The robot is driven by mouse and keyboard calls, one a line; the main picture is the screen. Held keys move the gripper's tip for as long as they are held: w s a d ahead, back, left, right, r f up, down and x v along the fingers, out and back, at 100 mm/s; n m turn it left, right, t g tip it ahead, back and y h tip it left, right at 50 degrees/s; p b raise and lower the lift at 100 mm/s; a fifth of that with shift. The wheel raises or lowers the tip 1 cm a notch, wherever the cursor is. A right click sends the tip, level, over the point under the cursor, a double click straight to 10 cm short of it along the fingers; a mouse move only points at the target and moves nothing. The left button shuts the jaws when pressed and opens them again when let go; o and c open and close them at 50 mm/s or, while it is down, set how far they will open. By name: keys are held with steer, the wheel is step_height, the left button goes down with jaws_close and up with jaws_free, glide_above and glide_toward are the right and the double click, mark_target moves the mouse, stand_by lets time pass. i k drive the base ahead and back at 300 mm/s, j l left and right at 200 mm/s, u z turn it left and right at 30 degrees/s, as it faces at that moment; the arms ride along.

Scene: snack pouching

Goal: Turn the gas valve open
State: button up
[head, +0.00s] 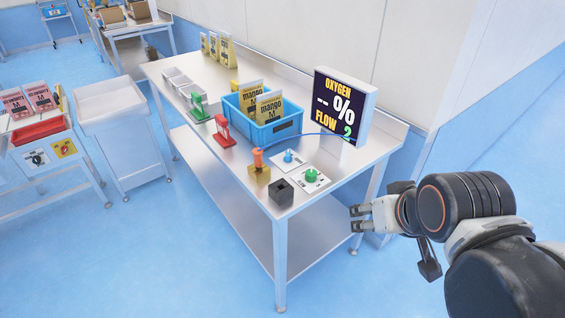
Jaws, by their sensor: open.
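The gas valve is not clearly marked in the head view. Small controls stand at the table's near right corner: a blue knob (288,156) and a green knob (311,175), each on a pale plate. An orange-topped brass fitting (258,163) stands to their left. I cannot tell which of them is the valve or how each is turned. My gripper (354,218) is open and empty, off the table's right end and apart from the controls. Its fingers point left.
A blue crate (275,134) holds yellow mango pouches. A black block (281,191) sits at the near corner. Red (223,131) and green (199,106) devices stand farther left.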

mark_target(287, 158)
steer(key=i+j, duration=0.3)
steer(key=i, duration=0.25)
steer(key=i+j, duration=0.35)
steer(key=i, duration=0.15)
